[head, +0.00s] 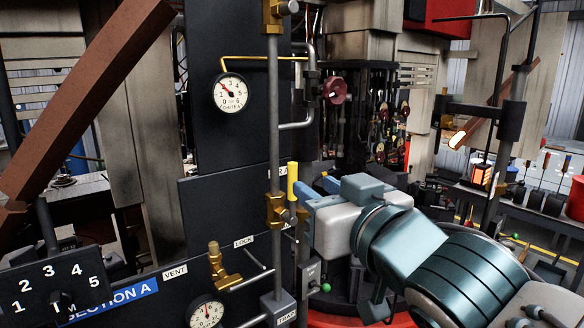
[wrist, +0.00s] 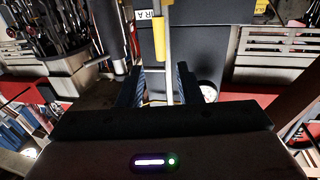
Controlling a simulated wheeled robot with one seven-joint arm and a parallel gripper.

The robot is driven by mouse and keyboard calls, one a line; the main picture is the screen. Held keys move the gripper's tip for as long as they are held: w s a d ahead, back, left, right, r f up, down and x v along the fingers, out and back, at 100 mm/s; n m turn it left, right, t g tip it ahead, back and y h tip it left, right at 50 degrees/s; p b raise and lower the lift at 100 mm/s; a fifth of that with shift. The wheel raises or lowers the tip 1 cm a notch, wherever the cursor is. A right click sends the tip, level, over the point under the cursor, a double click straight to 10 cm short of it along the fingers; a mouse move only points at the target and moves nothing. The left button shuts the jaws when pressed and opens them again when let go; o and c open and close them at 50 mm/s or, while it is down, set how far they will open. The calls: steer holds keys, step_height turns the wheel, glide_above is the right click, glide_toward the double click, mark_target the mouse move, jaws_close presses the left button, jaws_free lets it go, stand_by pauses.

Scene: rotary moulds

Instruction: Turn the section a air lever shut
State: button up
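The section A air lever (head: 292,182) has a yellow grip and stands upright beside the vertical pipe, above a brass valve body (head: 277,208). In the wrist view the yellow lever (wrist: 159,38) shows beyond the fingers, roughly in line with the gap between them. My gripper (head: 304,196) is just right of the lever in the head view. Its two blue fingers are spread apart in the wrist view (wrist: 159,84), with nothing held between them. I cannot tell whether a finger touches the lever. The label behind it is partly hidden, ending in "R A".
A dark panel (head: 222,145) carries a pressure gauge (head: 231,92) and the vertical pipe (head: 274,120). A brass vent valve (head: 218,265), a lock pin (head: 257,262) and a lower gauge (head: 207,312) sit below left. A numbered selector (head: 50,285) is at far left. A red handwheel (head: 335,90) is behind.

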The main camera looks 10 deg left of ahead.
mark_target(294, 173)
steer(key=p+x, duration=0.1)
steer(key=x, duration=0.7)
steer(key=shift+w+a, duration=0.2)
steer(key=shift+w, duration=0.05)
jaws_close()
